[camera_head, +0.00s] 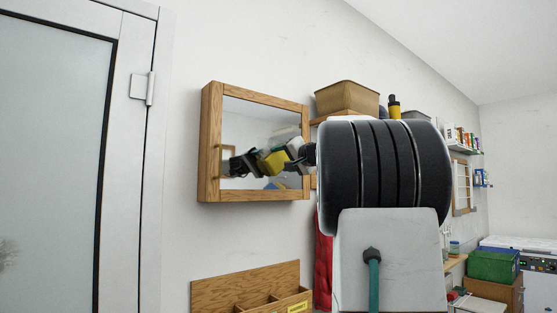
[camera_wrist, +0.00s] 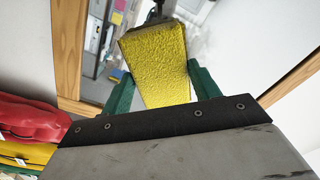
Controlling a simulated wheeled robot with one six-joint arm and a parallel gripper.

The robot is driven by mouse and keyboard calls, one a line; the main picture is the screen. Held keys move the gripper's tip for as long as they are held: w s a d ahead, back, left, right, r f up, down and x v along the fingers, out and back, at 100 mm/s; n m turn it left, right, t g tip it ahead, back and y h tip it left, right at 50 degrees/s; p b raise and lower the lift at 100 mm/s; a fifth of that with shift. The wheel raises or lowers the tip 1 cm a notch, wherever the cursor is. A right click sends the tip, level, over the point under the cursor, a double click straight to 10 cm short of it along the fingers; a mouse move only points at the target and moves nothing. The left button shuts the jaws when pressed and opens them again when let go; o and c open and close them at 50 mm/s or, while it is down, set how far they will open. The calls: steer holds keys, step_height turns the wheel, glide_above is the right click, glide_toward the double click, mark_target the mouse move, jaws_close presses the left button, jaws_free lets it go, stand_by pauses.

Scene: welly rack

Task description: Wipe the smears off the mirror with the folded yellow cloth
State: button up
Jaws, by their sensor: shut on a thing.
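The mirror (camera_head: 240,120) hangs on the white wall in a light wooden frame (camera_head: 210,145). In the wrist view the frame (camera_wrist: 68,40) shows on both sides, with the glass beyond. The yellow cloth (camera_wrist: 155,65) sticks out between the green fingers of my gripper (camera_wrist: 160,88), which is shut on it. In the head view the cloth (camera_head: 275,161) is in front of the glass, with a dark reflection beside it. I cannot tell whether the cloth touches the glass. No smears can be made out clearly among the reflections.
My arm hides much of the area right of the mirror. A tan bin (camera_head: 347,97) sits on a shelf there. A wooden compartment box (camera_head: 245,288) is below the mirror. A white door (camera_head: 50,150) is at left. Red (camera_wrist: 30,118) and yellow items show low left in the wrist view.

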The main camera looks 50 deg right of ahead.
steer(key=d, duration=0.2)
steer(key=s+d, duration=0.1)
steer(key=d, duration=0.1)
steer(key=shift+d, duration=0.15)
stand_by(0.4)
steer(key=shift+w+a, duration=0.4)
steer(key=shift+a, duration=1.4)
steer(key=shift+w+a, duration=0.45)
steer(key=shift+a, duration=1.35)
steer(key=shift+w+a, duration=0.4)
steer(key=shift+a, duration=1.4)
steer(key=shift+d+r, duration=0.1)
steer(key=shift+r, duration=1.25)
steer(key=shift+s+d, duration=0.3)
steer(key=shift+d, duration=0.9)
steer(key=shift+s+d, duration=0.35)
steer(key=shift+d, duration=0.8)
steer(key=shift+s+d, duration=0.3)
steer(key=shift+d, duration=0.9)
steer(key=d, duration=0.3)
steer(key=shift+s+d, duration=0.25)
steer(key=shift+s, duration=0.1)
